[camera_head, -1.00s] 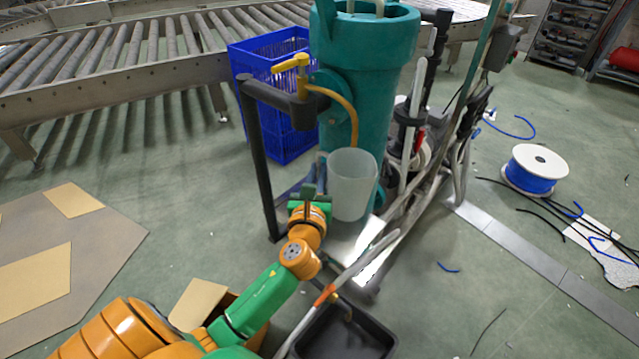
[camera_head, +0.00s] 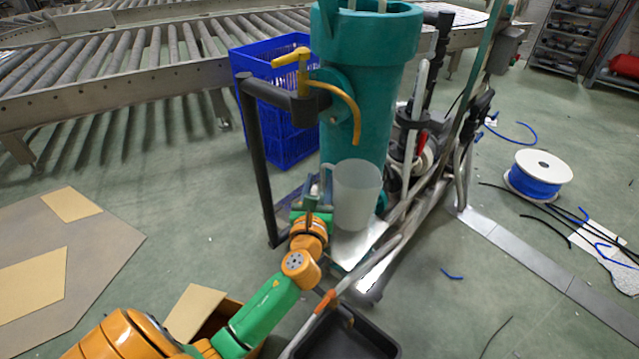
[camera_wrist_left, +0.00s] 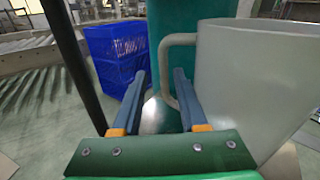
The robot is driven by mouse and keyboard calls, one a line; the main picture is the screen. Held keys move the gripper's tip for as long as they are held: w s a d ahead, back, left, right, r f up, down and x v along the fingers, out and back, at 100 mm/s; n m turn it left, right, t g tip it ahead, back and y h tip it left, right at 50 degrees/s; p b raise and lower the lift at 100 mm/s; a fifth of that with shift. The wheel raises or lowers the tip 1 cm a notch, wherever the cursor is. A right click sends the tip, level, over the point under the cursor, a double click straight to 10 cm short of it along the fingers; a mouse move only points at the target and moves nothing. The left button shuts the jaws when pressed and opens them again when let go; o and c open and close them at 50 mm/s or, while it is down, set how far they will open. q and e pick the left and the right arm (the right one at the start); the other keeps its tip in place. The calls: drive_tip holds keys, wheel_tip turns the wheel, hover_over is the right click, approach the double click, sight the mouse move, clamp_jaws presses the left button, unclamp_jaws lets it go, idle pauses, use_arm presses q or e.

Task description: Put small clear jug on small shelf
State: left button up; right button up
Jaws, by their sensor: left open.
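The clear jug (camera_head: 357,196) is a frosted, upright cup with its handle on the left. It stands at the foot of the teal column, on or just over a shiny metal ledge (camera_head: 352,248); its base contact is hard to see. My left gripper (camera_head: 311,190) is open at the jug's left side. In the left wrist view, the jug (camera_wrist_left: 260,80) fills the right side. Its handle (camera_wrist_left: 166,65) lies ahead of the gap between the fingers (camera_wrist_left: 158,85), nearer the right finger, which hides part of it. I cannot tell whether they touch. My right gripper is not in view.
The teal column (camera_head: 366,100) stands behind the jug, with a yellow tap (camera_head: 293,58) above. A dark upright pipe (camera_head: 258,165) is left of my gripper. A blue crate (camera_head: 285,140) is behind, a black tray (camera_head: 340,338) in front. Hoses and pipes crowd the right side.

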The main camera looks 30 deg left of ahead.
use_arm(q)
drive_tip(key=shift+r, duration=0.25)
drive_tip(key=v, duration=1.1)
drive_tip(key=shift+f, duration=0.15)
drive_tip(key=shift+s+d, duration=0.2)
drive_tip(key=shift+s, duration=0.3)
